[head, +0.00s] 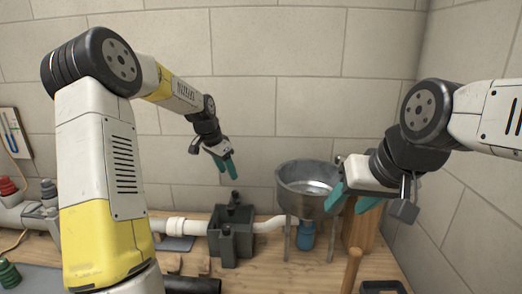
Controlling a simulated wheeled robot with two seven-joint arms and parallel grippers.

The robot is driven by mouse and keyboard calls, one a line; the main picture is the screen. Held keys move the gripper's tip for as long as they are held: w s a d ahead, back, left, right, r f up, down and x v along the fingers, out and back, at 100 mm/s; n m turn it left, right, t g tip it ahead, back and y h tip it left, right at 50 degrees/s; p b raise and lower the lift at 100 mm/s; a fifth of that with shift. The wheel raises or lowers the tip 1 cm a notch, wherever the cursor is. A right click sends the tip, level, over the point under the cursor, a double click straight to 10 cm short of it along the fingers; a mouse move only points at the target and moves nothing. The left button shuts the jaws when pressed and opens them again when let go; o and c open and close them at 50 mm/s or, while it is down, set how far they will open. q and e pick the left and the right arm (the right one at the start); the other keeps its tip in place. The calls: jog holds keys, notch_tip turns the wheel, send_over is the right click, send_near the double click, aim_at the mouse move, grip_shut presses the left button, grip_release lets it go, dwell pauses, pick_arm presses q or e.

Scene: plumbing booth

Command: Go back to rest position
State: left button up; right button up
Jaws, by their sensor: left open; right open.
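My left gripper (226,169) is open and empty. It hangs in the air in front of the block wall, above the grey clamp block (236,238) on the bench. My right gripper (349,200) is open, with its teal fingers pointing down and left. In the picture it overlaps the right rim of the metal basin (305,198); I cannot tell whether it touches. Nothing shows between its fingers. Part of the basin's right side is hidden behind it.
The wooden bench (190,265) carries a white pipe (190,226) running to the clamp block. A blue fitting (306,234) sits under the basin. A wooden block (362,228), a wooden handle (351,268) and a dark tray (382,287) are at right. Valves (30,208) stand at left.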

pick_arm(q)
jog(key=s+d+r+n+t+y, duration=0.1)
jog(key=s+r+n, duration=0.1)
jog(key=s+r, duration=0.5)
jog(key=s+r+n, duration=0.1)
jog(key=s+r, duration=0.4)
jog(key=s, duration=0.5)
jog(key=s+n+t, duration=0.1)
jog(key=s+n, duration=0.3)
jog(key=s, duration=1.3)
jog(key=shift+s+d+f+n+t+h, duration=0.2)
jog(key=shift+s+d+n+t+h, duration=0.1)
jog(key=shift+d+n+t, duration=0.1)
